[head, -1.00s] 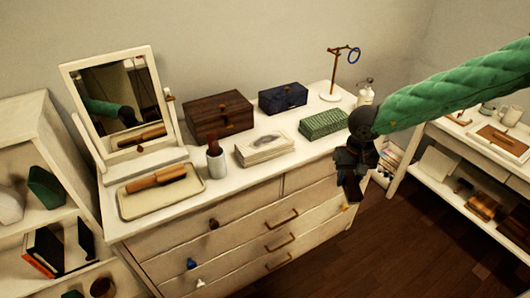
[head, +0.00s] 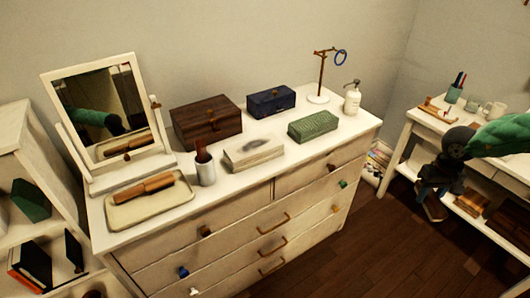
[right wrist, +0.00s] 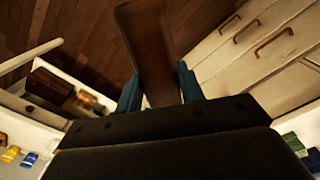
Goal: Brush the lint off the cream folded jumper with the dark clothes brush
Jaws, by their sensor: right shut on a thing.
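The cream folded jumper (head: 254,154) lies flat on the dresser top, with a grey patch of lint on its upper face. My right gripper (head: 432,196) is off the dresser's right end, well apart from the jumper. It is shut on a dark brown brush (head: 433,211), which hangs below the fingers. In the right wrist view the brush (right wrist: 150,45) sticks out between the two blue-sided fingers (right wrist: 158,88); its bristles cannot be made out. My left gripper is not in view.
On the dresser (head: 240,205) stand a green patterned box (head: 313,126), a wooden box (head: 207,120), a blue box (head: 270,101), a cup with a brush (head: 205,170), a mirror (head: 100,100) and a tray (head: 180,198). A white shelf table (head: 405,130) stands right.

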